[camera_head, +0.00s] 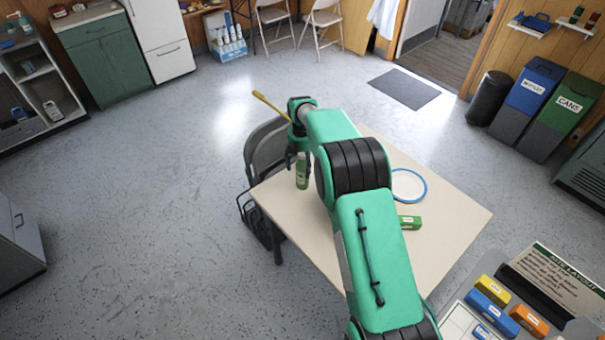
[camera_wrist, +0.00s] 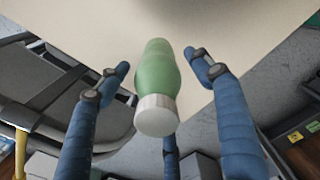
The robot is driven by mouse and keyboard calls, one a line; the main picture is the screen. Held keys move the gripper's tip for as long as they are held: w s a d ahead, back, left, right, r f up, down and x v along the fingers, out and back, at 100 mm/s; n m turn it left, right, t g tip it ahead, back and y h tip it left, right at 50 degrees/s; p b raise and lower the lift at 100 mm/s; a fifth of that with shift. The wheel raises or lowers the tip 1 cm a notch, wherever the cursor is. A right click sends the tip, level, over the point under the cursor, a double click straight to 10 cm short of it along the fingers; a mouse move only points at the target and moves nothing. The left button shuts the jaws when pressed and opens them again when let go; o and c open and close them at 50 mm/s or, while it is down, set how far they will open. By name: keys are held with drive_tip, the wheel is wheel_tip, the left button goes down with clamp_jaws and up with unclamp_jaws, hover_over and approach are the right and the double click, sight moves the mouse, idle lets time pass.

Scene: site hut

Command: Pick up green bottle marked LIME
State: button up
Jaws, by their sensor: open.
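The green bottle (camera_head: 302,172) stands upright near the left corner of the table; its marking is too small to read. In the wrist view the green bottle (camera_wrist: 157,72) shows its white cap toward the camera. My gripper (camera_head: 297,152) is at the bottle, just above and behind it in the head view. In the wrist view my open gripper (camera_wrist: 158,72) has blue fingers spread on both sides of the bottle, with a gap on each side. A third finger shows below the cap, partly hidden by it. I cannot tell whether any finger touches the bottle.
The table (camera_head: 455,220) also holds a white plate with a blue rim (camera_head: 423,187) and a green box (camera_head: 409,222), partly behind my arm. A grey chair (camera_head: 262,145) stands against the table's left side. Open floor (camera_head: 150,200) lies to the left.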

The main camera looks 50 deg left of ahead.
drive_tip(key=shift+f, duration=1.55)
drive_tip(key=shift+c, duration=0.5)
drive_tip(key=c, duration=1)
